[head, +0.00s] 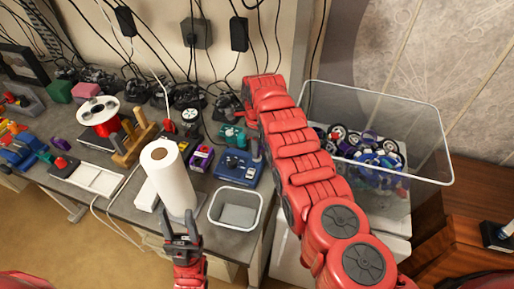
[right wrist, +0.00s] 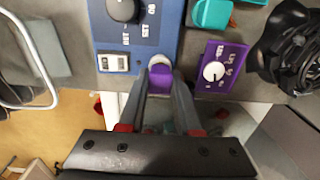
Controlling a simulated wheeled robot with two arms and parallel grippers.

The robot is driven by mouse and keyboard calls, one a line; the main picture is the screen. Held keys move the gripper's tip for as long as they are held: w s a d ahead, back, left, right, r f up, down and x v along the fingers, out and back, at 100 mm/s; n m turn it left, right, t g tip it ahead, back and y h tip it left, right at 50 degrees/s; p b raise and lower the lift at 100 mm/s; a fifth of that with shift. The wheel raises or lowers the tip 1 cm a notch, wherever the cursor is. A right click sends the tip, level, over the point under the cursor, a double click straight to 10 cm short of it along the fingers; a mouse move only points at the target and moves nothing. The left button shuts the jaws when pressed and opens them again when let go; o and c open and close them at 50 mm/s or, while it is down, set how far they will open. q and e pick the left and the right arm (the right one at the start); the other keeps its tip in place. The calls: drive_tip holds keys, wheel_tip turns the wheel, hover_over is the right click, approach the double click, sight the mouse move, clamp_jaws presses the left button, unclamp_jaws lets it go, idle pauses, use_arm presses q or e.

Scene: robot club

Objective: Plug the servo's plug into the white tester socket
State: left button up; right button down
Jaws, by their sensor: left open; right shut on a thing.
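In the right wrist view, my right gripper (right wrist: 160,85) is shut on a small purple plug (right wrist: 160,72), close to the near edge of the blue tester (right wrist: 135,28). A small pale patch (right wrist: 160,60) shows at the plug's far end; I cannot tell if it is the white socket, nor whether the plug is inserted. The tester's face has a black knob and a white-framed part (right wrist: 113,62). The tester also shows in the head view (head: 237,170), where my right arm hides the right gripper. My left gripper (head: 180,232) is open and empty, before the table's front edge.
A purple box with a white dial (right wrist: 221,66) and a teal part (right wrist: 213,13) lie beside the tester. A wire-rimmed bin (head: 236,212) stands in front of it. A paper roll (head: 168,180) is to the left. A clear crate (head: 420,172) is right of my arm.

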drive_tip(key=shift+f+b, duration=0.6)
drive_tip(key=shift+b, duration=0.3)
idle(1.2)
drive_tip(key=c, duration=0.5)
unclamp_jaws()
